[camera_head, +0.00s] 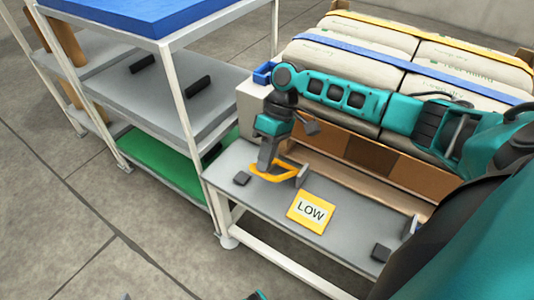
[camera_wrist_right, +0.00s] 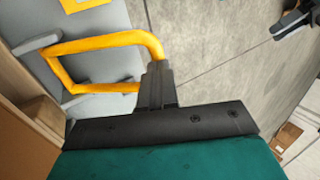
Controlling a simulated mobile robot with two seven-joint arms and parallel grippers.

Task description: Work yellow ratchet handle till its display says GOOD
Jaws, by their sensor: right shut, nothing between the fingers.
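The yellow ratchet handle (camera_head: 286,178) is a looped bar on the grey bench top, joined to a grey bracket at its right end. It also shows large in the wrist view (camera_wrist_right: 95,42). The display (camera_head: 310,212) is a yellow-edged white plate that reads LOW; its yellow edge shows in the wrist view (camera_wrist_right: 85,4). My right gripper (camera_head: 265,166) points down at the handle's left end. In the wrist view its shut fingers (camera_wrist_right: 157,70) overlap the handle's end; I cannot tell whether they touch it.
Strapped pale sacks (camera_head: 350,62) are stacked behind the bench. A shelf rack with a blue top (camera_head: 135,15) stands at the left. A blue bin (camera_head: 263,73) is behind my right arm. Open floor lies at the front left.

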